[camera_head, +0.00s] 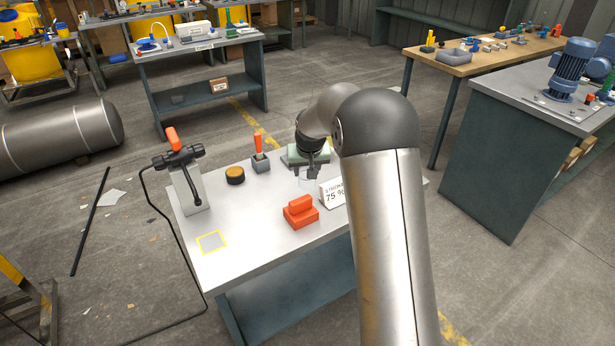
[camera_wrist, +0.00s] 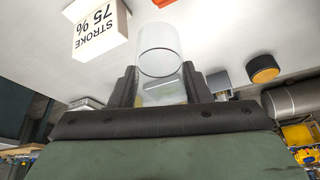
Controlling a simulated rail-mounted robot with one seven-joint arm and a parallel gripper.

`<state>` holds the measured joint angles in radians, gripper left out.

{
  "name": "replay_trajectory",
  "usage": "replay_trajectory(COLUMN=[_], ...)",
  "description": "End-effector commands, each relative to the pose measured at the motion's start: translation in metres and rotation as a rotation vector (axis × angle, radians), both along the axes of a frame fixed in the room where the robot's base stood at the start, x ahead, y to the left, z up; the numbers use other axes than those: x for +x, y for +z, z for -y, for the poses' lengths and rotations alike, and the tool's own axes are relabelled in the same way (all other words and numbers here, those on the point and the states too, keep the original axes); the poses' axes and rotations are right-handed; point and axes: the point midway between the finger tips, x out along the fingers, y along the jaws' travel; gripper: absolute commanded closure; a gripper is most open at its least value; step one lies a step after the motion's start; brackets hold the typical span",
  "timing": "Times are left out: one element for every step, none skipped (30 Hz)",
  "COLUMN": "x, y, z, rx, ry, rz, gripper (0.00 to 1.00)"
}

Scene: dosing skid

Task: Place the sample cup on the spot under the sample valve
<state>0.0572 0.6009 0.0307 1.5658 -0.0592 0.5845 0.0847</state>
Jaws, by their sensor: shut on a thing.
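The sample cup (camera_wrist: 158,48) is a clear cylinder between the two dark fingers of my gripper (camera_wrist: 160,84) in the wrist view. My gripper is shut on it. In the head view my gripper (camera_head: 312,168) is over the back right of the grey table, and the cup (camera_head: 306,176) is only faintly visible below it. I cannot tell whether the cup touches the table. The sample valve (camera_head: 178,154) is dark with an orange handle, on a grey stand at the table's left. A yellow-outlined square (camera_head: 211,242) marks the table near its front left corner, in front of the valve; it is empty.
An orange-red block (camera_head: 300,211) and a white "STROKE 75 %" sign (camera_head: 333,194) stand near my gripper. A black-and-yellow round knob (camera_head: 235,175) and a small grey block with an orange handle (camera_head: 260,160) stand between valve and gripper. The tabletop (camera_head: 250,225) is clear right of the square.

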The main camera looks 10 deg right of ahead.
Motion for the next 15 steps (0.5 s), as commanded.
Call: replay_trajectory(x=[0.007, 0.01, 0.014, 0.016, 0.019, 0.02, 0.021, 0.022, 0.024, 0.025, 0.026, 0.028, 0.027, 0.027, 0.027], y=[-0.008, -0.012, -0.017, -0.02, -0.022, -0.024, -0.026, -0.027, -0.029, -0.03, -0.033, -0.037, -0.042, -0.046, -0.053], z=[0.003, 0.004, 0.005, 0.006, 0.007, 0.007, 0.007, 0.008, 0.008, 0.009, 0.009, 0.01, 0.009, 0.009, 0.009], rx=[0.001, 0.001, 0.0, 0.0, 0.0, 0.0, 0.0, 0.0, 0.0, 0.0, 0.0, 0.0, 0.0, 0.0, 0.0], ry=[-0.001, -0.001, -0.001, -0.001, -0.001, -0.001, -0.001, -0.001, -0.001, -0.001, -0.001, -0.001, 0.0, 0.0, 0.0], rz=[-0.002, -0.002, -0.001, 0.0, 0.002, 0.001, 0.001, 0.001, 0.001, 0.001, 0.001, -0.001, -0.002, -0.001, -0.002], gripper=[0.79, 0.79, 0.79, 0.79, 0.79, 0.79, 0.79, 0.79, 0.79, 0.79, 0.79, 0.79, 0.79, 0.79, 0.79])
